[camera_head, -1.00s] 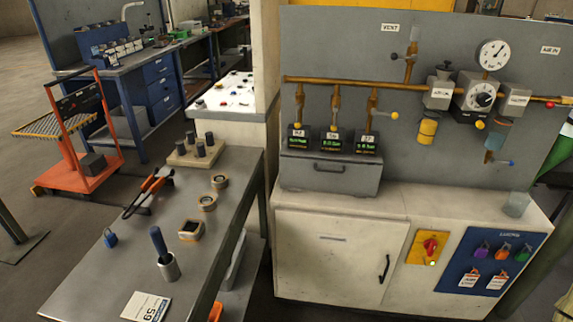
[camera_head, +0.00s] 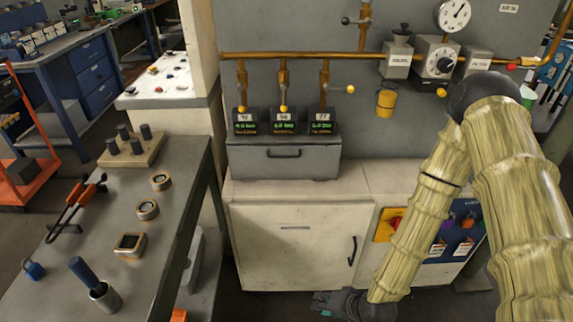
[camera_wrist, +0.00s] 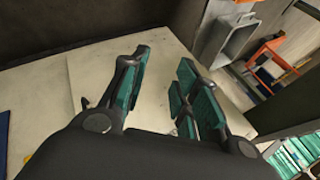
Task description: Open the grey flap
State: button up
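The grey flap (camera_head: 284,163) is the front of a grey box on top of the cream cabinet, with a dark handle (camera_head: 285,154) across its upper part. It looks shut. In the camera_head view my gripper (camera_head: 328,300) is low, before the cabinet's bottom edge, well below the flap and apart from it. In the camera_wrist view my gripper (camera_wrist: 161,88) has its teal-padded fingers spread with nothing between them. The cabinet front shows beyond them; I cannot make out the flap there.
Three labelled dark blocks (camera_head: 284,122) stand on the grey box under a brass pipe (camera_head: 300,55). The cabinet (camera_head: 290,255) has a black door handle (camera_head: 352,250) and a yellow switch plate (camera_head: 384,226). A cluttered metal bench (camera_head: 180,210) stands left. An orange trolley (camera_head: 35,185) is beyond.

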jog(key=w+a+r+m+t+y+b, duration=0.1)
jog(key=w+a+r+t+y, duration=0.1)
jog(key=w+r, duration=0.4)
jog(key=w+a+r+m+t+y+b, duration=0.15)
jog(key=w+r, duration=0.25)
jog(key=w, duration=0.4)
notch_tip(320, 180, up, 18)
jog(key=t+y, duration=0.5)
send_over(284, 166)
jog(key=s+d, duration=0.1)
jog(key=s, duration=0.4)
jog(key=shift+w+d+r+m, duration=0.15)
jog(key=shift+w+d+m, duration=0.05)
jog(key=shift+m, duration=0.25)
jog(key=shift+c, duration=0.3)
grip_shut()
